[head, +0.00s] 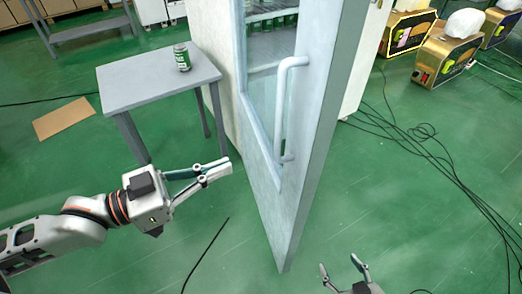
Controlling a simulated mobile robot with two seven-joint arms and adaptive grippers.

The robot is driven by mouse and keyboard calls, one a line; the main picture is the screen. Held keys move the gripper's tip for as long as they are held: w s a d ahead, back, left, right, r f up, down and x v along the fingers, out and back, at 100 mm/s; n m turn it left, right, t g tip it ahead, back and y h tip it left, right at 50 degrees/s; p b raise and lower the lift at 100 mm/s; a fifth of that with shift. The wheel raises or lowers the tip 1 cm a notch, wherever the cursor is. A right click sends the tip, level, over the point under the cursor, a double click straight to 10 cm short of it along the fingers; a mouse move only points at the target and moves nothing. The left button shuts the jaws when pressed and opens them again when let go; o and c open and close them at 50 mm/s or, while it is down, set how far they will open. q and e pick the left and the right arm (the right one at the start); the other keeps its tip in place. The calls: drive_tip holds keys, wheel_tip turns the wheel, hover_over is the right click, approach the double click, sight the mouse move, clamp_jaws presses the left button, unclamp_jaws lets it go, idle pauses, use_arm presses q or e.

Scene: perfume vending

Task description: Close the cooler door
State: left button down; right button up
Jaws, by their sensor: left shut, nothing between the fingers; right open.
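The cooler (212,22) stands at the back centre. Its pale door (310,150) is open and swung out towards me, with a glass pane and a vertical bar handle (284,105) on its face. Green cans (270,22) show on shelves inside. My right gripper (343,268) is open and empty at the bottom edge, right of the door's lower corner. The cooler's inside is partly hidden by the door.
A grey table (140,85) with a green can (182,57) stands left of the cooler. Cardboard (63,118) lies on the floor. Black cables (430,150) cross the floor on the right, near gold machines (445,55). Green floor around the door is mostly clear.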

sight(275, 147)
use_arm(q)
drive_tip(key=x, duration=0.9)
drive_tip(key=shift+d+p, duration=0.2)
drive_tip(key=shift+p, duration=0.2)
drive_tip(key=shift+w, duration=0.15)
